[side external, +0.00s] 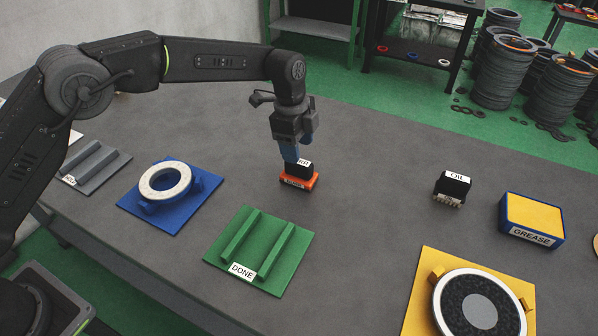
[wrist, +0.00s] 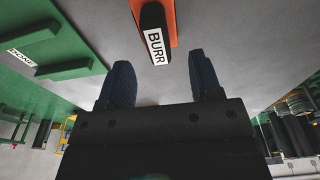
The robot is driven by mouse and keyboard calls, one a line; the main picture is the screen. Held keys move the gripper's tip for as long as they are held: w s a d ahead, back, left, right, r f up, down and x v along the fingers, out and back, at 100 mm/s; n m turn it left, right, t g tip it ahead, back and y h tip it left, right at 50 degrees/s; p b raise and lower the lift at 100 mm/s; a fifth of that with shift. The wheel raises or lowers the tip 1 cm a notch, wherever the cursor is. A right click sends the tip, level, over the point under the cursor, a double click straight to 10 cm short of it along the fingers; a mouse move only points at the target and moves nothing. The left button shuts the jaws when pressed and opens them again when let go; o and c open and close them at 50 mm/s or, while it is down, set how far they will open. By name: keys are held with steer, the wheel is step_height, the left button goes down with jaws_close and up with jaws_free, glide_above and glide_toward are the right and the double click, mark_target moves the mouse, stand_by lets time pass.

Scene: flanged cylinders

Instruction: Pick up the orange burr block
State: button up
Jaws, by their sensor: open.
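The orange burr block (side external: 300,181) sits on the grey table, with an orange base and a black upper part carrying a BURR label. In the wrist view the burr block (wrist: 155,35) shows beyond my fingertips, cut off by the top edge. My gripper (side external: 293,158) points down at the block from above and just behind it. In the wrist view my gripper (wrist: 160,75) has its two blue fingers apart, with the block's black part lined up between them and a little ahead. Nothing is held. In the side view the fingers partly overlap the block, so contact cannot be told.
A green DONE tray (side external: 277,243) with two rails lies in front of the block. A blue fixture (side external: 196,197) with a white ring is at left. A black OIL block (side external: 452,188), a GREASE box (side external: 531,218) and a yellow plate (side external: 424,290) are at right. Table between is clear.

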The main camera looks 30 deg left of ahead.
mark_target(299, 166)
steer(key=shift+s+d+f, duration=0.1)
steer(key=shift+d+f, duration=0.05)
steer(key=shift+f, duration=1.4)
steer(key=shift+s+d+f, duration=0.1)
steer(key=shift+f, duration=1.45)
steer(key=c, duration=1.1)
